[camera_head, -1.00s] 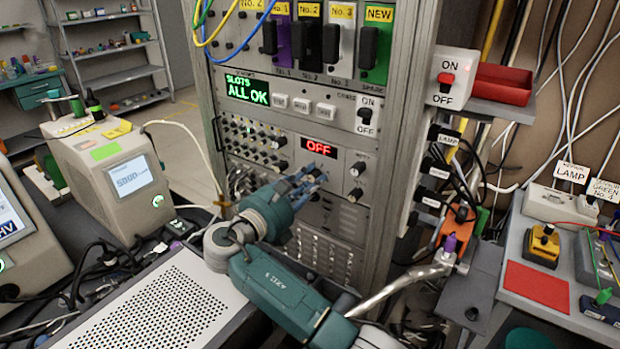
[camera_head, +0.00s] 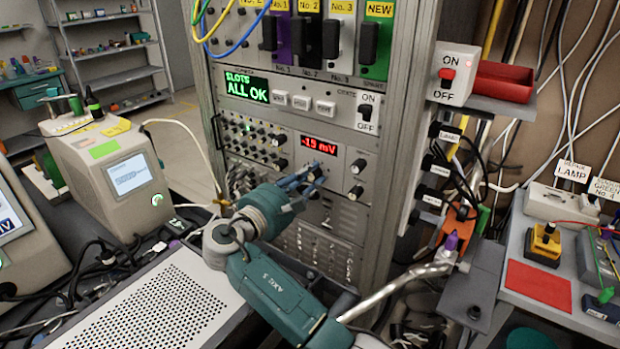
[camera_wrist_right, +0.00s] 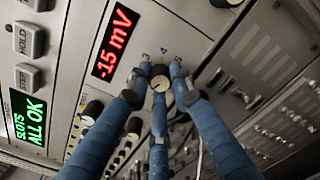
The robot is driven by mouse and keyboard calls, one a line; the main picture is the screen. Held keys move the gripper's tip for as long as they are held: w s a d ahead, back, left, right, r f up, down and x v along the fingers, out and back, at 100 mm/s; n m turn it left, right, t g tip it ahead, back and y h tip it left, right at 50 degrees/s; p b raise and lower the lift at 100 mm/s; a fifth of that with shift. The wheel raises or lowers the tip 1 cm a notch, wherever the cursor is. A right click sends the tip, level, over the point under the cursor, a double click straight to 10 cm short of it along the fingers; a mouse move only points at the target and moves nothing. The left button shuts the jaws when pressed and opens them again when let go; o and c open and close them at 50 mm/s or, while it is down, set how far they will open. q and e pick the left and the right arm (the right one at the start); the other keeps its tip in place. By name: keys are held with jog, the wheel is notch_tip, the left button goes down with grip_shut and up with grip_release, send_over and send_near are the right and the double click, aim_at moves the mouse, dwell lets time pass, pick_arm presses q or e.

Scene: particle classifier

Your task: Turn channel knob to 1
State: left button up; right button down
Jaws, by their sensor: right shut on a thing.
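The channel knob (camera_wrist_right: 160,84) is a small round knob with a pale face and a pointer line, in the middle of the right wrist view. Digits 3 and 4 are legible beside it; its exact setting is hard to read. My right gripper (camera_wrist_right: 159,76) is shut on it with its blue fingers around its rim. In the head view my right gripper (camera_head: 312,174) is at the rack panel and hides the knob. The red display (camera_head: 319,146) above it reads about -15 mV; it also shows in the wrist view (camera_wrist_right: 116,42). My left gripper is not in view.
Two other knobs (camera_head: 358,166) sit right of the gripper. A field of small knobs and jacks (camera_head: 245,138) lies to its left. A green SLOTS ALL OK screen (camera_head: 246,89) is above. A perforated grey box (camera_head: 170,305) stands in front of the rack.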

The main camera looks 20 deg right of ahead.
aim_at(319, 134)
dwell(0.3)
jog(key=c, duration=1.5)
grip_release()
jog(key=shift+c, duration=0.2)
notch_tip(319, 134, up, 10)
jog(key=shift+f, duration=0.1)
jog(key=shift+s, duration=0.1)
